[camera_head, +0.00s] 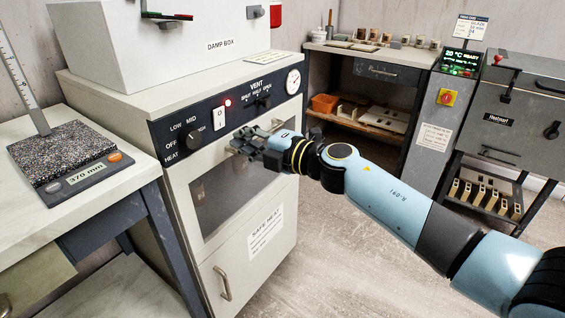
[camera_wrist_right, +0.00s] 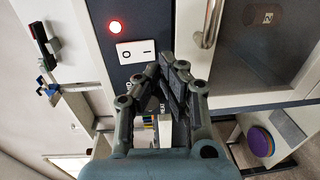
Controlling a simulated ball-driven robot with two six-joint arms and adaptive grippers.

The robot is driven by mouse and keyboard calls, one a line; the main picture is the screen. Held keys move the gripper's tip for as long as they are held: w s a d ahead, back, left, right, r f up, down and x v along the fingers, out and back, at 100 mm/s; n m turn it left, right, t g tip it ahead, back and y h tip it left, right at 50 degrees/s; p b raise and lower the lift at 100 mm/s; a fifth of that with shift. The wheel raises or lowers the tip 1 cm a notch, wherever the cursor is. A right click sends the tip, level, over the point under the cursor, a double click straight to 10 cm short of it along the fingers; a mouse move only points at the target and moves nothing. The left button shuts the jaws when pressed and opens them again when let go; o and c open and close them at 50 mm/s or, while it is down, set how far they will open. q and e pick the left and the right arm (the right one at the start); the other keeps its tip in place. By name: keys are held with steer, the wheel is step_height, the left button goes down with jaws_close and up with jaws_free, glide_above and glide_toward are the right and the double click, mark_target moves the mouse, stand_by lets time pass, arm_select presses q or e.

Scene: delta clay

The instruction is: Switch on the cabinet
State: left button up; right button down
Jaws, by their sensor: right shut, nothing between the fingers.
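The cream cabinet (camera_head: 138,103) has a dark control panel across its upper front. A white rocker switch (camera_head: 219,119) sits on that panel, below a glowing red lamp (camera_head: 228,103). In the right wrist view the rocker switch (camera_wrist_right: 136,52) shows its marks, and the red lamp (camera_wrist_right: 115,27) is lit beside it. My right gripper (camera_head: 240,144) is shut and empty, in front of the cabinet, just below and right of the switch. In the right wrist view its fingertips (camera_wrist_right: 168,64) appear close to the switch; I cannot tell whether they touch. My left gripper is out of view.
A heat knob (camera_head: 193,137) is left of the switch; vent control (camera_head: 263,103) and gauge (camera_head: 293,81) are right. A door handle (camera_head: 222,284) sticks out low on the cabinet. A scale (camera_head: 75,165) stands on the left bench.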

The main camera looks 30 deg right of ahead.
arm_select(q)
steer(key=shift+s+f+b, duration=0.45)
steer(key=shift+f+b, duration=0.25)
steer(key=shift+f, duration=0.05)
arm_select(e)
steer(key=f+v, duration=0.2)
steer(key=v, duration=0.7)
steer(key=shift+s, duration=0.15)
steer(key=shift+d, duration=0.15)
